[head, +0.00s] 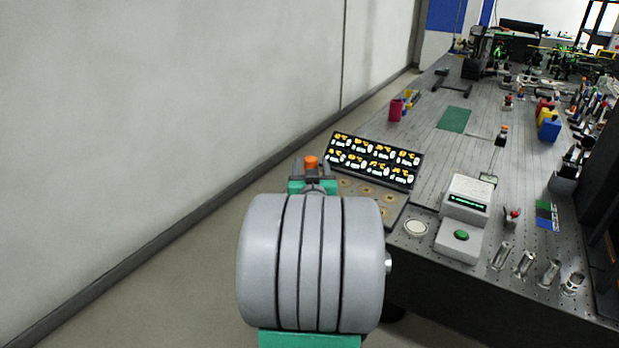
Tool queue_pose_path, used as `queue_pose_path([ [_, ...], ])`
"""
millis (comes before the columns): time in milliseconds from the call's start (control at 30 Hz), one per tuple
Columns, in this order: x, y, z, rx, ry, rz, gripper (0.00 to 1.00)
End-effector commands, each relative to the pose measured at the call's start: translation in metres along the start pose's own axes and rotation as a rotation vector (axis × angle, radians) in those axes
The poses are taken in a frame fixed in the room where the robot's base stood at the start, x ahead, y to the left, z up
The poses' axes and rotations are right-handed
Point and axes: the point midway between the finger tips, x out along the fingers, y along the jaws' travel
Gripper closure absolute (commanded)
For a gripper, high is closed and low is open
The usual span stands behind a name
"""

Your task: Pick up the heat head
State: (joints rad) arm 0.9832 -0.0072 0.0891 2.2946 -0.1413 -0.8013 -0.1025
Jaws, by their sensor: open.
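My gripper (311,169) points away from me, over the left end of the bench, beyond my grey wrist. Its two dark fingers are apart. An orange-topped piece (311,162) shows between them; I cannot tell whether it is part of my gripper or a separate thing. No thing is clearly recognisable as the heat head. My wrist hides the floor and part of the bench's near left corner.
A black panel (414,158) with yellow and white items lies right of my gripper, above a plate with round wells (388,208). A wall runs along the left.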

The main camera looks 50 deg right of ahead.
Motion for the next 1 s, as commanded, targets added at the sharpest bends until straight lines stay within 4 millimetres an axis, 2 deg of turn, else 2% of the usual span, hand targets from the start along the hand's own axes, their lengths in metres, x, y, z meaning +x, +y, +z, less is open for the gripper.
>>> queue_pose_path([
  [100, 0.022, 0.000, 0.001, 0.001, -0.002, -0.001, 0.44],
  [200, 0.034, 0.000, 0.001, 0.002, -0.001, 0.000, 0.44],
  [433, 0.037, 0.002, 0.001, 0.001, 0.000, 0.003, 0.44],
  [1000, 0.037, 0.002, 0.001, 0.001, -0.001, 0.003, 0.90],
])
